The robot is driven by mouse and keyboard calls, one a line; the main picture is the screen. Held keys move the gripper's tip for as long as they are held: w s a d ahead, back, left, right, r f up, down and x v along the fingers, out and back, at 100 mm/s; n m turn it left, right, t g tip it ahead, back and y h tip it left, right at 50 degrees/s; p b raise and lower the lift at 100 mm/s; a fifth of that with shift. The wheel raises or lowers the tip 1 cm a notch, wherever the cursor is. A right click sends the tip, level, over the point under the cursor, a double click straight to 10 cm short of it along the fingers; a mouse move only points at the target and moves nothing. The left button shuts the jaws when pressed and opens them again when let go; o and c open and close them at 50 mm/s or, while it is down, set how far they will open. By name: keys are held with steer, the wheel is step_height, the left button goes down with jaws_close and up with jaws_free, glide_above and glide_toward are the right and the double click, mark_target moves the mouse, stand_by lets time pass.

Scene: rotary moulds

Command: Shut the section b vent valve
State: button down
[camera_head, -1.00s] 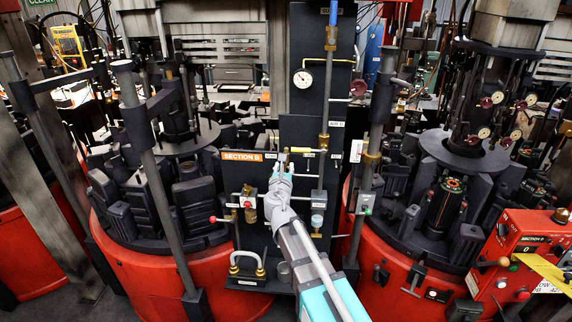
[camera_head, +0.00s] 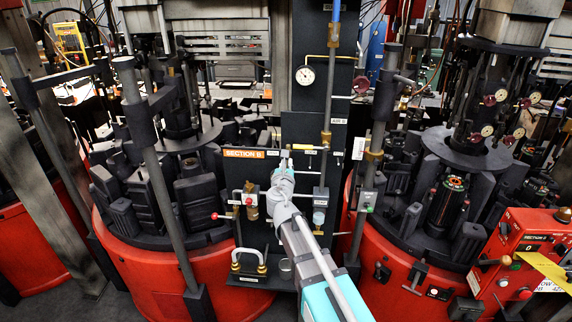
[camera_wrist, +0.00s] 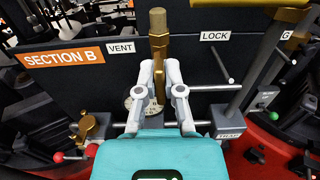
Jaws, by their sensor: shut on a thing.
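The section B vent valve (camera_wrist: 158,25) is a brass upright body beside the white VENT label (camera_wrist: 120,47) on a dark panel. The orange SECTION B sign (camera_wrist: 62,58) is left of it; that sign also shows in the head view (camera_head: 251,153). My gripper (camera_wrist: 159,68) has its two pale fingers on either side of the brass part, shut on it. The fingers and teal wrist hide the lower part of the valve, so its handle position cannot be told. In the head view my gripper (camera_head: 283,168) reaches the panel from below.
A LOCK label (camera_wrist: 215,36) and a grey rod lie to the right. A red-knobbed brass valve (camera_wrist: 88,125) is at lower left. A pressure gauge (camera_head: 305,75) is higher on the panel. Red mould machines (camera_head: 150,270) flank the panel on both sides.

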steer(key=shift+m, duration=0.5)
steer(key=m, duration=0.3)
steer(key=shift+m, duration=0.3)
steer(key=m, duration=0.4)
steer(key=shift+d+f, duration=0.1)
steer(key=shift+d, duration=0.05)
steer(key=m, duration=1)
steer(key=shift+f, duration=0.15)
steer(key=shift+s+d, duration=0.1)
steer(key=c, duration=0.8)
jaws_free()
steer(key=shift+o, duration=0.2)
steer(key=shift+s, duration=0.1)
